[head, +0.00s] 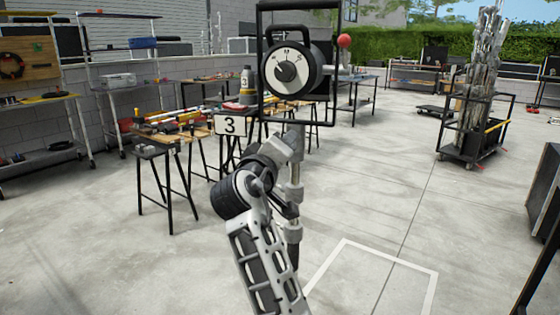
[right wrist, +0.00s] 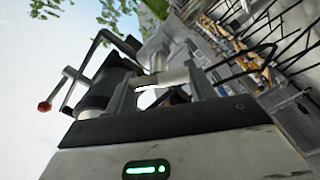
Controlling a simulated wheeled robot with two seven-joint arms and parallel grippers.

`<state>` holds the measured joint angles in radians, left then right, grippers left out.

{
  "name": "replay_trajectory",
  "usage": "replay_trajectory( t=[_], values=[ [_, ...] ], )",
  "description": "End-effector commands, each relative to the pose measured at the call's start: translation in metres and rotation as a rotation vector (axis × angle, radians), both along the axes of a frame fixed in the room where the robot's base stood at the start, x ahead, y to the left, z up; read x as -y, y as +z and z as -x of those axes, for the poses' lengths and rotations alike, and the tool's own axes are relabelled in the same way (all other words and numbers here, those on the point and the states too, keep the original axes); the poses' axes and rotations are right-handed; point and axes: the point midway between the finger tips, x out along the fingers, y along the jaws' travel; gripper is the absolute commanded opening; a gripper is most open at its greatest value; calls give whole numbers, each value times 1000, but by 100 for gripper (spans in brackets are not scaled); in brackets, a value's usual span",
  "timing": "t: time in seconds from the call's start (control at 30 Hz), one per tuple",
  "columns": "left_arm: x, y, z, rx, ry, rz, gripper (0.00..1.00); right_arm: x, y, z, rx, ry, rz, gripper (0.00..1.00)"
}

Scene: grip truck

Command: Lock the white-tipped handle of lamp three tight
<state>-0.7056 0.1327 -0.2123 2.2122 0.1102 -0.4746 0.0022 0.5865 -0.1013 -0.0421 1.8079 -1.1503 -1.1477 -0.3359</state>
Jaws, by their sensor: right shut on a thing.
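Lamp three (head: 290,67) shows in the head view as a black round head with a white dial in a square black frame. It stands on a grey post (head: 294,190) beside a card with the number 3 (head: 230,125). My right gripper (right wrist: 160,84) is at the stand below the lamp. Its fingers are shut on a pale cylindrical piece (right wrist: 173,77), which looks like the white-tipped handle. My right arm hides much of this spot in the head view. A separate red-tipped handle (head: 344,41) sticks out at the lamp's right. My left gripper is not in view.
Behind the lamp are trestle tables with tools (head: 175,135). Shelves (head: 120,75) stand along the left wall. A cart with upright poles (head: 475,140) stands at the right. A white outline (head: 385,253) marks the floor, which is clear around it.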

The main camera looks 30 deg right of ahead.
Motion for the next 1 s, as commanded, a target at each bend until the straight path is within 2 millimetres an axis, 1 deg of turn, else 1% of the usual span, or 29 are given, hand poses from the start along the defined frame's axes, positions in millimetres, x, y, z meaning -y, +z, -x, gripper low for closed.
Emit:
replay_trajectory(
  t=[0.03,0.37,0.6,0.8,1.0],
  values=[
    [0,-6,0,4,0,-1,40,0,-4,0,37,-1,-34,32],
    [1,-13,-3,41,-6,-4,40,1,-3,1,279,-2,-227,32],
    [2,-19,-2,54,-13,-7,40,1,-1,2,436,0,-353,32],
    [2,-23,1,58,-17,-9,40,2,0,2,532,-2,-430,32],
    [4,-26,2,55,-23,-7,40,2,1,3,591,-2,-475,32]
  ],
)
